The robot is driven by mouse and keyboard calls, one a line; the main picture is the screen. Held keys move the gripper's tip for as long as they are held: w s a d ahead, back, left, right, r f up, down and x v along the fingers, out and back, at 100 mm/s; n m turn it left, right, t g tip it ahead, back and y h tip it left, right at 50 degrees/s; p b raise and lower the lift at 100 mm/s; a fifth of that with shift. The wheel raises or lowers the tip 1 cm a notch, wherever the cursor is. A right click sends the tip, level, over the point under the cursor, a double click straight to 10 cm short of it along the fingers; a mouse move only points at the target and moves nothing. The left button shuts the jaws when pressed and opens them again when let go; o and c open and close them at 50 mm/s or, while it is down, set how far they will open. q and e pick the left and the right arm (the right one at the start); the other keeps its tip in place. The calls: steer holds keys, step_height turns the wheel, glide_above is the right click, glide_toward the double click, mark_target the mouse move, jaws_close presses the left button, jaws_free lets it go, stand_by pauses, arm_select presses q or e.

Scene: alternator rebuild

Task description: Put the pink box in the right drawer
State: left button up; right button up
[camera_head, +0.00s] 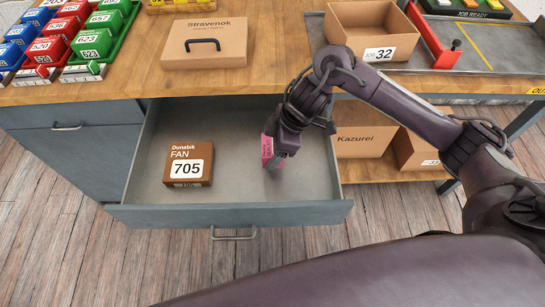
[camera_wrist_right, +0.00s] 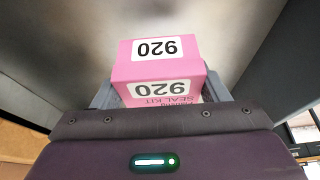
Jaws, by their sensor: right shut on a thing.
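The pink box (camera_wrist_right: 157,72), labelled 920 SEAL KIT, is between the fingers of my right gripper (camera_wrist_right: 160,96) in the right wrist view. In the head view my right gripper (camera_head: 276,163) reaches down inside the open right drawer (camera_head: 232,165), toward its right side. Only a small part of the pink box (camera_head: 267,147) shows there, the rest hidden by the gripper. I cannot tell whether the box touches the drawer floor. My left gripper is not in view.
A brown FAN box (camera_head: 188,165) labelled 705 lies in the drawer's left half. Drawer floor between the boxes is clear. On the bench above are a closed Stravenok case (camera_head: 204,52), an open carton (camera_head: 370,35) and coloured bins. A Kazurei carton (camera_head: 362,143) is on the shelf at right.

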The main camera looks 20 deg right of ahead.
steer(key=shift+f, duration=2)
steer(key=shift+f, duration=0.1)
steer(key=shift+f+b, duration=0.1)
steer(key=shift+b, duration=0.2)
steer(key=o, duration=1)
steer(key=shift+c, duration=0.2)
steer(key=p+v, duration=0.2)
steer(key=v, duration=1)
steer(key=shift+r+p, duration=0.2)
steer(key=shift+p, duration=0.1)
steer(key=shift+s, duration=0.1)
